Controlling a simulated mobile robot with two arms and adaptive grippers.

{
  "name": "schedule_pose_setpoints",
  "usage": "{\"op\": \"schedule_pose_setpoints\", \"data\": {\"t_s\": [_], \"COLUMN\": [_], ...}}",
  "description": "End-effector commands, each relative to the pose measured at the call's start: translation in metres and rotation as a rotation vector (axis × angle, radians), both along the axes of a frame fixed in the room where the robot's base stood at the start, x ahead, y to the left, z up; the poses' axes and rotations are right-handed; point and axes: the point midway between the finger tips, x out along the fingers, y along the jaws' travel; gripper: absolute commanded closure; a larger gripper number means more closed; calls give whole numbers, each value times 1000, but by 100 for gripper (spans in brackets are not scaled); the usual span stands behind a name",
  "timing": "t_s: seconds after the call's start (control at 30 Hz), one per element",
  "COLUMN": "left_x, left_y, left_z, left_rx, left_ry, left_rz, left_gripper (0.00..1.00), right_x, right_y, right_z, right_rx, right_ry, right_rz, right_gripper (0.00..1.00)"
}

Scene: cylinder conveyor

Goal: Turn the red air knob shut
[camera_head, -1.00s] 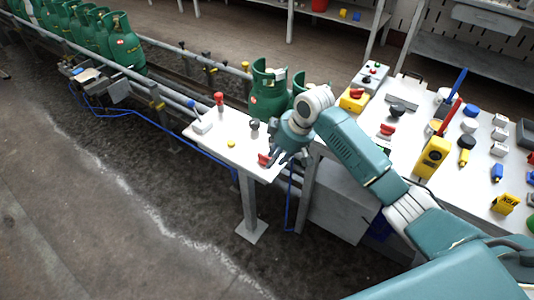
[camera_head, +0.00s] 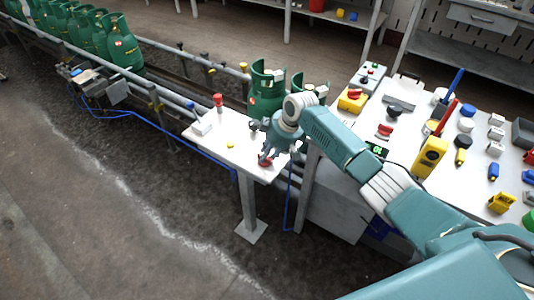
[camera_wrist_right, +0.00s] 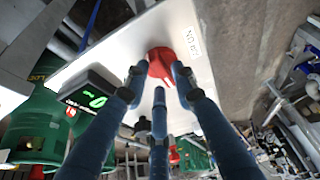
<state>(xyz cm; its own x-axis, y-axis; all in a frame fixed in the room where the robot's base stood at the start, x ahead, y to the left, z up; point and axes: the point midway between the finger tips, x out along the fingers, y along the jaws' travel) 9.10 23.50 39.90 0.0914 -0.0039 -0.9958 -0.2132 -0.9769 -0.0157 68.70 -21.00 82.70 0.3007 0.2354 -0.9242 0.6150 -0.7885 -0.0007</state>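The red air knob (camera_head: 265,161) is at the near right corner of the small white table (camera_head: 215,145), mostly behind my right gripper (camera_head: 268,152). In the right wrist view the red knob (camera_wrist_right: 161,62) sits on the pale panel, with a printed white label (camera_wrist_right: 192,42) beside it. The blue fingers of my right gripper (camera_wrist_right: 158,82) point at the knob, spread around its near side and overlapping its edges in the picture. Firm contact is not clear to see. My left gripper is out of view.
A small box with a green lit display (camera_wrist_right: 92,97) stands beside the knob. Green gas cylinders (camera_head: 267,90) stand on the conveyor behind. A crowded workbench (camera_head: 410,125) is at the right.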

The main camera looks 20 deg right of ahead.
Motion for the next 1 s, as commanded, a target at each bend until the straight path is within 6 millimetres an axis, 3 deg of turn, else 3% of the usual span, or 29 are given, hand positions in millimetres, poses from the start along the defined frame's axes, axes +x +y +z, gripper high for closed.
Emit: {"op": "schedule_pose_setpoints", "data": {"t_s": [0.37, 0.5, 0.77, 1.0], "left_x": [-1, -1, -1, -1], "left_y": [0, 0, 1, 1], "left_z": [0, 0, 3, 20], "left_rx": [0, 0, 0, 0], "left_ry": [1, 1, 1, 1], "left_rz": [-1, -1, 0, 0], "left_gripper": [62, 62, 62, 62], "right_x": [2, 2, 2, 0], "right_y": [2, 2, 2, 3], "right_z": [-6, -6, -5, -2], "right_rx": [0, 0, -1, 1], "right_ry": [-1, -1, -1, 1], "right_rz": [0, 0, -9, -94], "right_gripper": [73, 99, 100, 100]}}
